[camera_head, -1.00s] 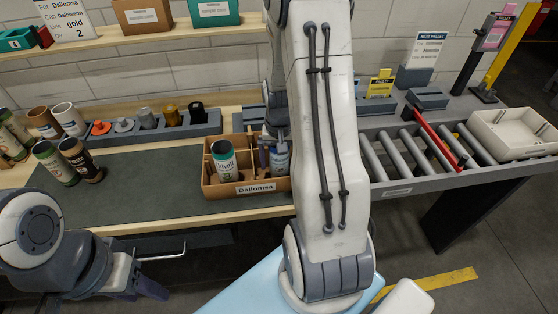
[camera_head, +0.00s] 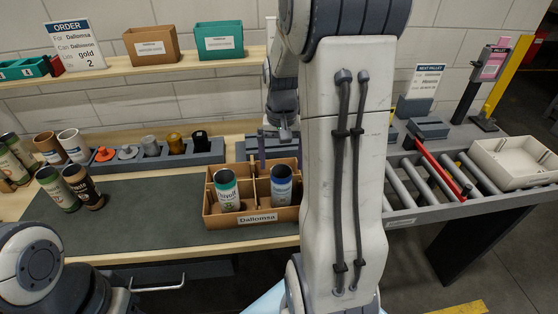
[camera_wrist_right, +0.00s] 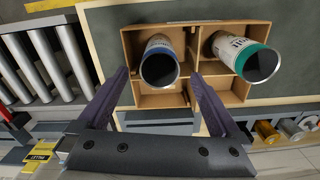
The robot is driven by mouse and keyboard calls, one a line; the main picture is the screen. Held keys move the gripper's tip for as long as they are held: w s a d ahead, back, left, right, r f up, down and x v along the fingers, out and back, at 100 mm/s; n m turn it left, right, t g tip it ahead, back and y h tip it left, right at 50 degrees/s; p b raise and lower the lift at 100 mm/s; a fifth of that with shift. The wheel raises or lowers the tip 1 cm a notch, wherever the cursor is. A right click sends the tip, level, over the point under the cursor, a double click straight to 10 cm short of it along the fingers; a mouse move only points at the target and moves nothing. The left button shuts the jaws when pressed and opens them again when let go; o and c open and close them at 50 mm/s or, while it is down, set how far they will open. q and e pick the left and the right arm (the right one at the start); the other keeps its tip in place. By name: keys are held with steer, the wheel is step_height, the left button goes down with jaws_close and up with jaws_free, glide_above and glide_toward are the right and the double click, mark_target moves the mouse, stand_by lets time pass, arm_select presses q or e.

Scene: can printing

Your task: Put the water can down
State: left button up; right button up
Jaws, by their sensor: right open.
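The blue-banded can (camera_head: 281,187), which I take for the water can, stands in the right front compartment of a cardboard divider box (camera_head: 238,218) labelled Dallomsa. Its lettering is too small to read. A green-rimmed can (camera_head: 227,190) stands in the compartment to its left. My right gripper (camera_head: 280,150) is open and empty, above and behind the blue-banded can. In the right wrist view its two fingers (camera_wrist_right: 158,100) are spread, apart from the blue-banded can (camera_wrist_right: 160,62). My left gripper (camera_head: 124,301) is partly cut off at the lower left; its jaws are unclear.
A grey holder (camera_head: 160,158) with several small items stands behind the dark mat (camera_head: 150,215). Several cans stand at the left. A roller conveyor (camera_head: 430,185) with a red bar and a pale tray (camera_head: 512,162) lies at the right. My right arm hides the middle.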

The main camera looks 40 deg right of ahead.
steer(key=shift+r, duration=0.3)
steer(key=s+a+r+n, duration=0.15)
steer(key=a+n, duration=0.25)
steer(key=a, duration=0.6)
steer(key=s+a+n, duration=0.2)
steer(key=a+n, duration=0.2)
steer(key=a, duration=0.7)
steer(key=s+a+n+y, duration=0.1)
steer(key=s+a+n, duration=0.6)
steer(key=s, duration=0.5)
steer(key=a, duration=0.2)
steer(key=shift+s+a+n, duration=0.3)
steer(key=shift+s, duration=0.1)
